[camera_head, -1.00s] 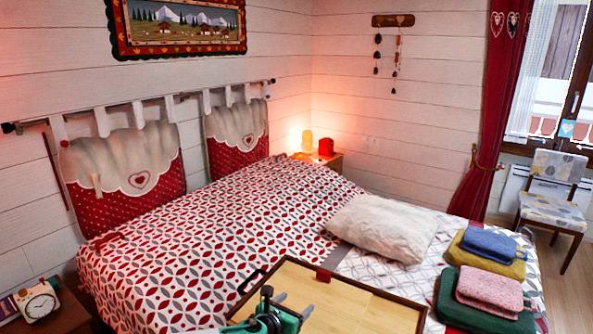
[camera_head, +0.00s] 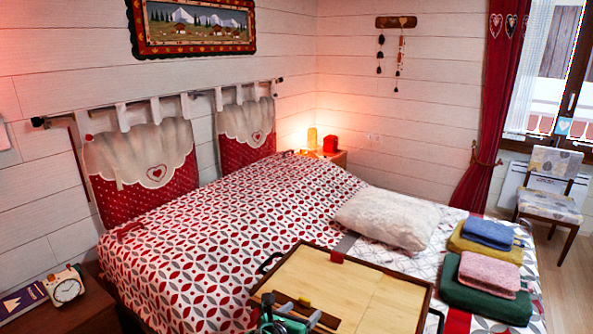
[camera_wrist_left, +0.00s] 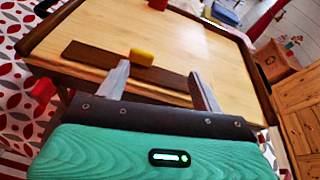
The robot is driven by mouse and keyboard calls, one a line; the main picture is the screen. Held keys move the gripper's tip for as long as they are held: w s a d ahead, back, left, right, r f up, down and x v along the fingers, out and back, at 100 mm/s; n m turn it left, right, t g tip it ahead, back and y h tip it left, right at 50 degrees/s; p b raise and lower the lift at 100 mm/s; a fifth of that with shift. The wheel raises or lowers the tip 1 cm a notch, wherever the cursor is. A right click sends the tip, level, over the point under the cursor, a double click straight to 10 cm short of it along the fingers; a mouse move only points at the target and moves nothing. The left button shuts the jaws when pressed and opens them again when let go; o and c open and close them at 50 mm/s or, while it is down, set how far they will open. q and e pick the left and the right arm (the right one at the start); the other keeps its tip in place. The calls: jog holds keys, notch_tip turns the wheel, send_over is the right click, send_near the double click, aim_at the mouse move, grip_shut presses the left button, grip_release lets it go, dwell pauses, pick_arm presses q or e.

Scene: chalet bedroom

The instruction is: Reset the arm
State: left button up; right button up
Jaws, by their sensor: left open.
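My left gripper (camera_head: 291,309) is at the bottom of the head view, at the near edge of the wooden tray (camera_head: 375,290) on the bed. In the left wrist view its two grey fingers (camera_wrist_left: 160,73) are spread apart with nothing held between them. They point across the tray (camera_wrist_left: 205,60). A dark brown strip (camera_wrist_left: 98,56) lies on the tray in front of the fingertips, with a small yellow block (camera_wrist_left: 142,57) at it. My right gripper does not show in either view.
The bed (camera_head: 220,235) has a patterned red and white cover. A white pillow (camera_head: 388,218) lies behind the tray; folded green and pink textiles (camera_head: 488,272) and blue and yellow ones (camera_head: 488,235) lie at right. A clock (camera_head: 67,288) stands on the left nightstand (camera_head: 75,318).

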pick_arm(q)
jog(key=s+f+n+g+y, duration=0.1)
jog(key=s+n+g+y, duration=0.1)
jog(key=s+n, duration=1.45)
jog(key=s+a+f+n+g+y, duration=0.2)
jog(key=s+a+f+n+g, duration=0.1)
jog(key=s+a+n, duration=0.85)
jog(key=s+a+f+n+g+y, duration=0.2)
jog(key=s+a+n+g+y, duration=0.15)
jog(key=s+a+n, duration=0.8)
notch_tip(320, 180, down, 30)
jog(key=s+m+g, duration=0.2)
jog(key=s+a+f, duration=0.2)
jog(key=s+f, duration=0.7)
jog(key=f, duration=0.1)
jog(key=s+a+f, duration=0.2)
jog(key=s+f, duration=0.8)
jog(key=f, duration=0.1)
jog(key=shift+a+g, duration=0.15)
jog(key=shift+g, duration=0.2)
